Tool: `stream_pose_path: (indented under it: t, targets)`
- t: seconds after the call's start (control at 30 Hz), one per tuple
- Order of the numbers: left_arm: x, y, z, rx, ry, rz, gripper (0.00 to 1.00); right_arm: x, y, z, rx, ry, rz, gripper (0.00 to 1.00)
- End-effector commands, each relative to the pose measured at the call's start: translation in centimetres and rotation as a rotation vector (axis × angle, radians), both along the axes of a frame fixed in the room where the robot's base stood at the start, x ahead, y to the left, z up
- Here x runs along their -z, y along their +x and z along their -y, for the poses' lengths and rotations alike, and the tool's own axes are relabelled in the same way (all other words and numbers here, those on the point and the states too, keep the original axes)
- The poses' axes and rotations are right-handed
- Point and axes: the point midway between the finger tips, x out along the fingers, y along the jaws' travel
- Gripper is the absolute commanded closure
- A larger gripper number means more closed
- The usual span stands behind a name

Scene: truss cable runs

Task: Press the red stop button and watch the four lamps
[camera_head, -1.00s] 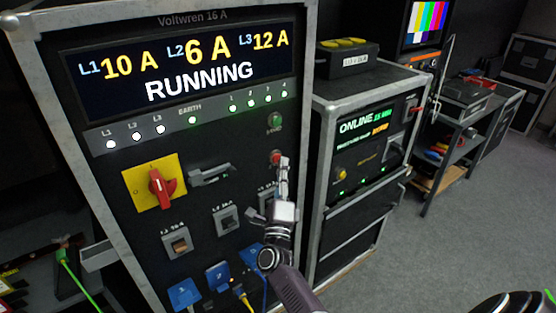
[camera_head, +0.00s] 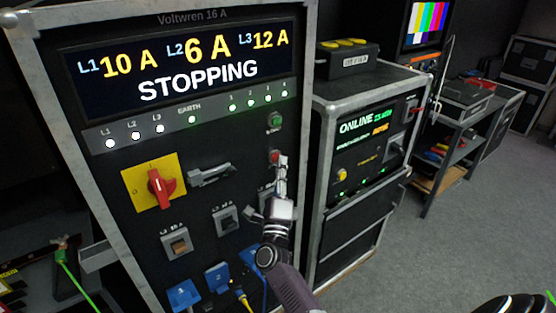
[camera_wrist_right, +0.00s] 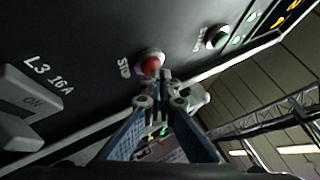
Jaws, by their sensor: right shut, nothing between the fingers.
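The red stop button (camera_head: 275,156) is on the black panel of the power rack, below a green button (camera_head: 275,119). The numbered lamps (camera_head: 250,103) in the strip under the screen all glow green. The screen (camera_head: 190,67) reads 10 A, 6 A, 12 A and STOPPING. My right gripper (camera_head: 283,161) is shut and empty, its fingertips at the red button. In the right wrist view the fingertips (camera_wrist_right: 158,76) overlap the lower edge of the red button (camera_wrist_right: 151,64); the exact contact spot is hidden. My left gripper is not in view.
A yellow plate with a red rotary switch (camera_head: 160,185) and a grey handle (camera_head: 210,176) sit left of my arm. Breakers and blue plugs (camera_head: 217,280) are below. A second rack (camera_head: 365,130) stands close on the right. Grey floor (camera_head: 440,240) is clear further right.

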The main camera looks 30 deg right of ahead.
Motion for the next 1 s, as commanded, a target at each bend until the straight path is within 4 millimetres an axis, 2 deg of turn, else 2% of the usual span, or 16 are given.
stream_pose_path:
  t: [0.4, 0.77, 1.0]
  targets:
    - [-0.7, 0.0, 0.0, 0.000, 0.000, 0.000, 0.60, -0.1, -1.5, 0.1, -0.001, -0.001, 0.000, 1.00]
    - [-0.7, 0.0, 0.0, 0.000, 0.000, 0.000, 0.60, -0.1, -1.8, 0.1, -0.001, -0.001, 0.001, 1.00]
    - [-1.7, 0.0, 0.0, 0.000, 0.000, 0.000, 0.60, -0.2, -3.9, 0.3, 0.000, -0.002, -0.001, 1.00]
